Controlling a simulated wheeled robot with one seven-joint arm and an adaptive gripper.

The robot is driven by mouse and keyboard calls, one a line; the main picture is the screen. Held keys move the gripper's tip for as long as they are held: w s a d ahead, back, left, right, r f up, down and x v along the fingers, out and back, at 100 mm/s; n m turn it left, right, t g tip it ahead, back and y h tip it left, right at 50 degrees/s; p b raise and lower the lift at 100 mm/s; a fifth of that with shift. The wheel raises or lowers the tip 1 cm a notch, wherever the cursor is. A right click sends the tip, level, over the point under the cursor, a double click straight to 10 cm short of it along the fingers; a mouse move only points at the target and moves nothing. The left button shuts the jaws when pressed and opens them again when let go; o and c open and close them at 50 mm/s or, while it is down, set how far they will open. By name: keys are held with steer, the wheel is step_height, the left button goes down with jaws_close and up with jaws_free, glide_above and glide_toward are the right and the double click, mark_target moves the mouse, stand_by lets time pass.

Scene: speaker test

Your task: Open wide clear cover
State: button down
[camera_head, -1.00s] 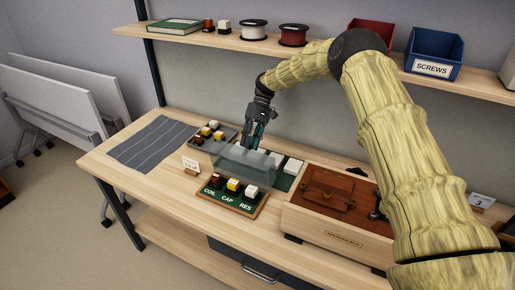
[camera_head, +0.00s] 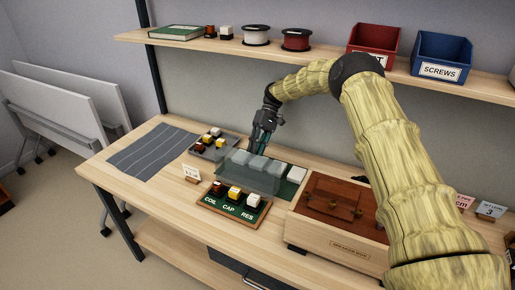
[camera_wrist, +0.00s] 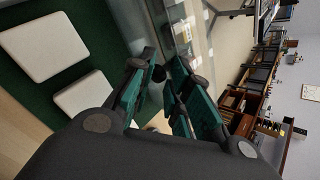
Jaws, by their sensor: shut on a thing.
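The wide clear cover (camera_head: 248,180) is a see-through grey box-like pane on the bench, between the sorting tray and the wooden box. White blocks (camera_head: 275,168) on a green base show through and beside it. My gripper (camera_head: 256,147) is at the cover's back left edge, with its fingers pointing down. In the wrist view, the teal-padded fingers (camera_wrist: 162,92) are close together around a small dark piece, and clear panes show just beyond. The piece looks like part of the cover, but the fingers partly hide it. White blocks (camera_wrist: 45,47) lie at the left.
A COIL, CAP, RES board (camera_head: 232,208) with small parts stands in front of the cover. A wooden box (camera_head: 340,240) is close on the right. A small parts tray (camera_head: 205,150) and grey mat (camera_head: 152,150) lie left. A shelf (camera_head: 330,56) with bins runs above.

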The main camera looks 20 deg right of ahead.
steer(key=shift+s+a+f, duration=0.15)
steer(key=shift+s+f, duration=0.15)
steer(key=shift+f, duration=0.35)
steer(key=shift+s+a+f, duration=0.1)
steer(key=shift+s+f, duration=0.2)
steer(key=shift+f, duration=0.3)
steer(key=c, duration=1.3)
jaws_free()
steer(key=shift+c, duration=0.2)
steer(key=shift+w+a+f, duration=0.1)
steer(key=shift+w+a, duration=0.1)
steer(key=shift+a, duration=0.3)
steer(key=shift+r, duration=0.3)
steer(key=shift+d, duration=0.35)
steer(key=shift+w+d, duration=0.1)
steer(key=shift+d, duration=0.15)
steer(key=shift+a+r+p, duration=0.15)
steer(key=shift+r+p, duration=0.05)
steer(key=shift+p, duration=0.15)
